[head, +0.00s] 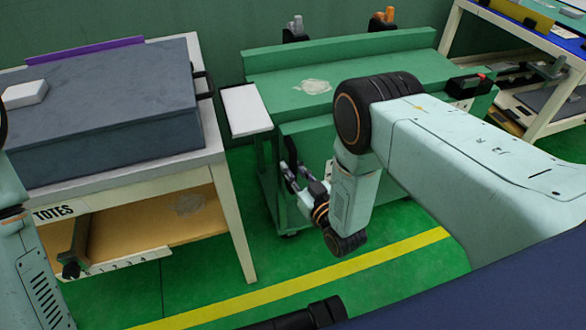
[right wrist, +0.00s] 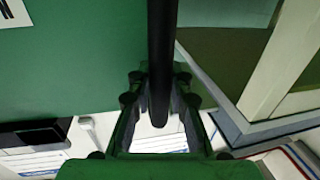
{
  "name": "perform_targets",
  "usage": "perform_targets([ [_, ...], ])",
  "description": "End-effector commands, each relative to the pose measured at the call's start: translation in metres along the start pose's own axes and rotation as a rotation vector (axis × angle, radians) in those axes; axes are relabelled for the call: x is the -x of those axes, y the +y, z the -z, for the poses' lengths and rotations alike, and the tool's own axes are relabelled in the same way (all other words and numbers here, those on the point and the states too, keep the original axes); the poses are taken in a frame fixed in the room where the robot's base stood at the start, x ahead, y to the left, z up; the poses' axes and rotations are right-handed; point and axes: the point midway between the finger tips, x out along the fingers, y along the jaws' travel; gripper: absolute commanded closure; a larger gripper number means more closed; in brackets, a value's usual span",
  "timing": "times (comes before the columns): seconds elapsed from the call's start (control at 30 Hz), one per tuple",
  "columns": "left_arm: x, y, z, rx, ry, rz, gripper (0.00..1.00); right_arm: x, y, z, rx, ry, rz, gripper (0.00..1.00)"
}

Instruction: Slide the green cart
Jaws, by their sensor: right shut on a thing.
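The green cart (head: 385,68) stands on the green floor in the middle of the head view, with a pale patch on its top. My right gripper (head: 290,175) is at the cart's near left side, low beside its green panel. In the right wrist view, the fingers of my right gripper (right wrist: 158,85) are on both sides of a dark upright bar (right wrist: 162,40), shut on it. The bar looks like the cart's handle. My right arm hides the cart's near right part. My left gripper is out of view.
A white-topped table (head: 218,135) with a big grey box (head: 110,110) stands close on the left. A white side shelf (head: 245,108) is at the cart's left. Another bench (head: 450,30) is at the right. A yellow line (head: 290,282) crosses the clear floor in front.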

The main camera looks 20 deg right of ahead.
Motion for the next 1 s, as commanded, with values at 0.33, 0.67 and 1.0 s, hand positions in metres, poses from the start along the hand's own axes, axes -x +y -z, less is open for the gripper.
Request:
perform_targets([
  [0.33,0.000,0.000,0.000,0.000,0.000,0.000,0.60,0.003,0.010,-0.001,0.000,-0.003,-0.004,1.00],
  [0.67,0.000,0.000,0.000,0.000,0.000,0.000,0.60,0.017,0.081,-0.002,0.001,-0.004,-0.015,1.00],
  [1.0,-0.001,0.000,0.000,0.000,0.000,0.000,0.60,0.030,0.135,-0.003,-0.002,-0.007,-0.004,1.00],
])
